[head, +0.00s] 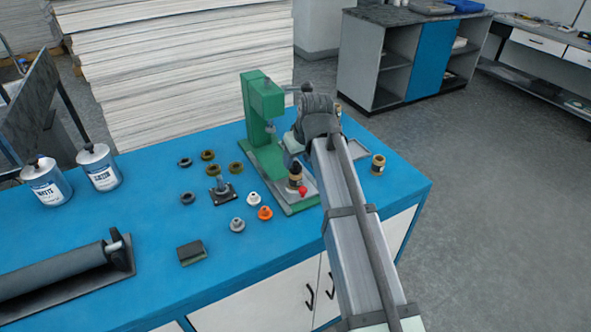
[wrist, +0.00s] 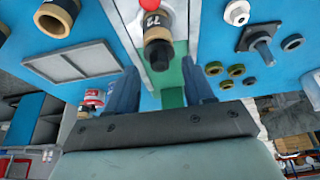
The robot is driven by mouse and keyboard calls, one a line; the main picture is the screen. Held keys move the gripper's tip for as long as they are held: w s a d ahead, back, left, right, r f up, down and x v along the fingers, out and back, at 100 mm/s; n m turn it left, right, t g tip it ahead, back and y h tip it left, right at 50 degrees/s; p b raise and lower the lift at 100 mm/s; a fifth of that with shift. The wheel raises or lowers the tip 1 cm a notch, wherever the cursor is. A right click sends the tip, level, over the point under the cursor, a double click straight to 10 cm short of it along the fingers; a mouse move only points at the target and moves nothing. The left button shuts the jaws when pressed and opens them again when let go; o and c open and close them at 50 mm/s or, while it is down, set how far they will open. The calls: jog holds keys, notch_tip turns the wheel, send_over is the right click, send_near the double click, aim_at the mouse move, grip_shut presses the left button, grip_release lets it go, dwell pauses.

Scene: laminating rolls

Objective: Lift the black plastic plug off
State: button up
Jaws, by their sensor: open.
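The black plastic plug (head: 295,168) sits upright on top of a tan ring on the base of the green press (head: 262,110). In the wrist view the plug's dark end (wrist: 158,54) faces the camera, with the tan ring behind it. My gripper (head: 289,149) is above and close to the plug in the head view. In the wrist view my gripper (wrist: 160,66) is open, one blue finger on each side of the plug's line, with nothing held. Whether the fingertips reach down beside the plug cannot be told.
A red knob (head: 302,190) sits beside the plug. A grey framed panel (wrist: 75,62) and a tan-ringed roll (head: 377,163) lie right of the press. Several small rings, a post on a square base (head: 221,193) and a dark block (head: 191,252) lie left. The front right table is clear.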

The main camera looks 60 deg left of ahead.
jog(key=shift+x, duration=0.9)
jog(key=shift+c, duration=0.3)
grip_shut()
